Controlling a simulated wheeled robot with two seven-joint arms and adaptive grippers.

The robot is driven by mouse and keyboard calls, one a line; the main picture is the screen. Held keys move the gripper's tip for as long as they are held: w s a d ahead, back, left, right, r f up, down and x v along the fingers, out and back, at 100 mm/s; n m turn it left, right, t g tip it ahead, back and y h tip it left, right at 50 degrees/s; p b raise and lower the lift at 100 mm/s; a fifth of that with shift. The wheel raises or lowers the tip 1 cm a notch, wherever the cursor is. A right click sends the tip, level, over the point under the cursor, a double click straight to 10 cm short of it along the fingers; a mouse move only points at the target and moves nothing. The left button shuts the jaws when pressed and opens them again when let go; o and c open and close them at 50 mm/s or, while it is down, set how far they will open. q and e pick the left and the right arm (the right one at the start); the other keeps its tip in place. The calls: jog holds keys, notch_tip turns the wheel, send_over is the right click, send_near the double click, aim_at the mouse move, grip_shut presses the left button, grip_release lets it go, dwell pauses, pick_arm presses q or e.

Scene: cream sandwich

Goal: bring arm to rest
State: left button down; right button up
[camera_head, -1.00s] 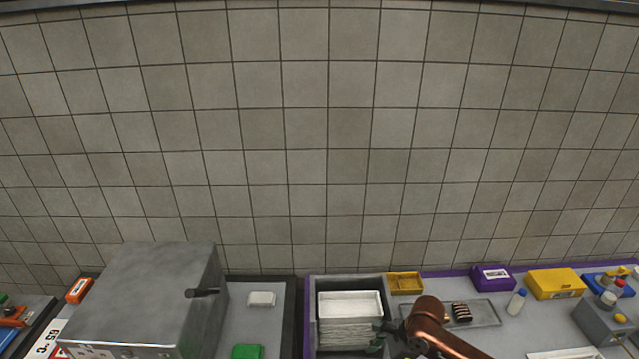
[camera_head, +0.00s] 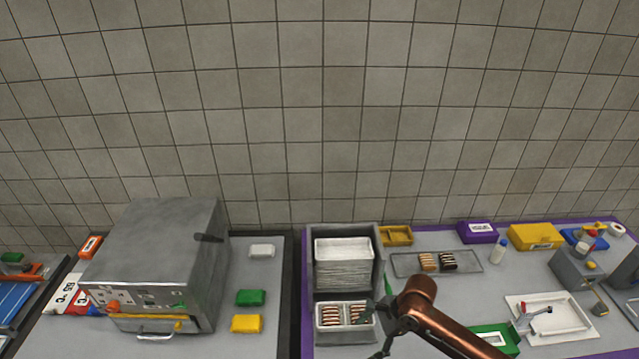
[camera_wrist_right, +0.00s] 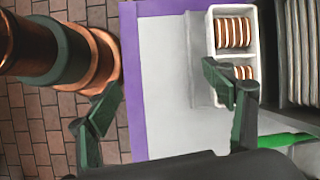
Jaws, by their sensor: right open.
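My right arm comes in from the lower right in the head view. Its dark green gripper (camera_head: 376,333) is at the front of the counter, beside a light two-compartment box (camera_head: 343,335) holding rows of brown-and-cream sandwich cookies. In the right wrist view the gripper (camera_wrist_right: 165,85) is spread open with nothing between its fingers. One finger overlaps the edge of the cookie box (camera_wrist_right: 212,40) in that picture; I cannot tell whether they touch. My left gripper is not in view.
A dark bin with stacked white trays (camera_head: 344,250) stands behind the box. A grey oven-like machine (camera_head: 160,255) stands left. Brick floor (camera_wrist_right: 35,125) shows beyond the purple counter edge.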

jog(key=s+d+f+n+t, duration=0.2)
jog(key=s+f+n+t, duration=0.1)
jog(key=s+f+n, duration=0.45)
jog(key=s+d+f+n+h, duration=0.2)
jog(key=s+d+n+h, duration=0.5)
jog(key=s+d, duration=1.1)
notch_tip(320, 180, down, 33)
jog(key=n+y+b, duration=0.2)
jog(key=b, duration=0.4)
jog(key=s+f+g+b, duration=0.1)
jog(key=s+f+b, duration=0.2)
jog(key=s+f, duration=0.7)
jog(key=s+f+g+b, duration=0.1)
jog(key=s+f+b, duration=0.3)
jog(key=s+f, duration=0.6)
notch_tip(320, 180, down, 8)
jog(key=shift+r, duration=0.25)
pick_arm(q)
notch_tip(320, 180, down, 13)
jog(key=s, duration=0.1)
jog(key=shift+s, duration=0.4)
pick_arm(e)
jog(key=shift+s+n, duration=0.15)
jog(key=shift+n, duration=0.1)
jog(key=shift+c, duration=0.6)
